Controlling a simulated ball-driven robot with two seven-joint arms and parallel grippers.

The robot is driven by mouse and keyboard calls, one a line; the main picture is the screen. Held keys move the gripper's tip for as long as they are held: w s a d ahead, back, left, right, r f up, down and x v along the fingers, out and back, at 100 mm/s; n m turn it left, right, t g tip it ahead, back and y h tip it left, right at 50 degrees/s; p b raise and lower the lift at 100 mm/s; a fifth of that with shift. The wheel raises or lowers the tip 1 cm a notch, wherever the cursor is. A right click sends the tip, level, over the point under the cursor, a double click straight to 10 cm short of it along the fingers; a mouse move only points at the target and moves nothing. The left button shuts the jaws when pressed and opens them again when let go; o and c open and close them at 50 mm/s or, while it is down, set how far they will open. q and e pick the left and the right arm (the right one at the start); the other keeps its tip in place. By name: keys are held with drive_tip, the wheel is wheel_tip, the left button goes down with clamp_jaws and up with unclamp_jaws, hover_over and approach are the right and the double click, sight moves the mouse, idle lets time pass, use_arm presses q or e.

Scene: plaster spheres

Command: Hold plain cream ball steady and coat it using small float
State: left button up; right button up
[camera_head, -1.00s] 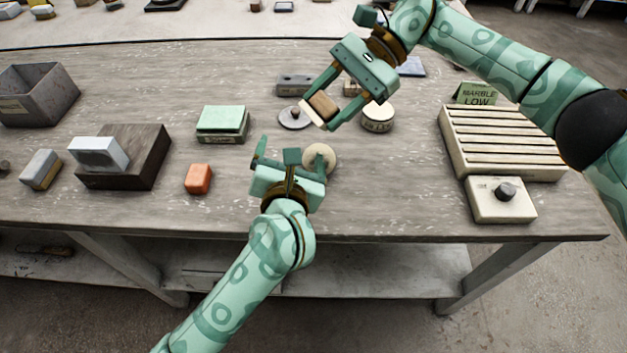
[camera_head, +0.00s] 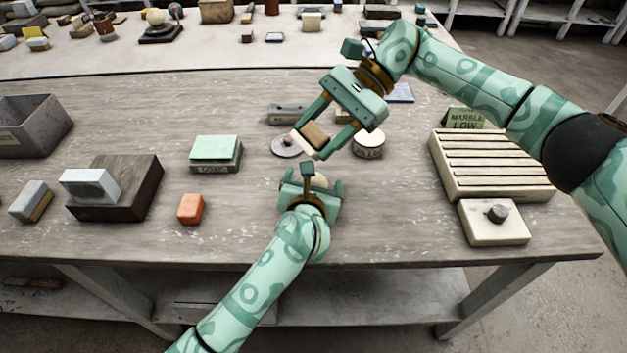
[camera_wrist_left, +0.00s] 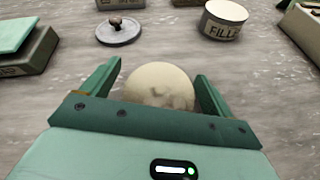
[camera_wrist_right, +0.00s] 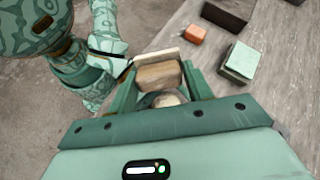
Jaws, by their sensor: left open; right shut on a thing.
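The plain cream ball (camera_wrist_left: 160,85) sits on the table between the open fingers of my left gripper (camera_wrist_left: 158,80). In the head view the ball (camera_head: 319,181) is mostly hidden by my left gripper (camera_head: 318,180). My right gripper (camera_head: 333,140) is shut on the small float (camera_head: 314,134), which has a wooden block and a pale plate.
A tub labelled FILLER (camera_wrist_left: 222,18) and a grey disc with a knob (camera_wrist_left: 119,30) stand beyond the ball. An orange block (camera_head: 190,208) and a green-topped block (camera_head: 215,153) lie left. A slatted rack (camera_head: 490,165) stands right.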

use_arm(q)
drive_tip(key=shift+w, duration=0.15)
drive_tip(key=c, duration=1.3)
drive_tip(key=o, duration=1.3)
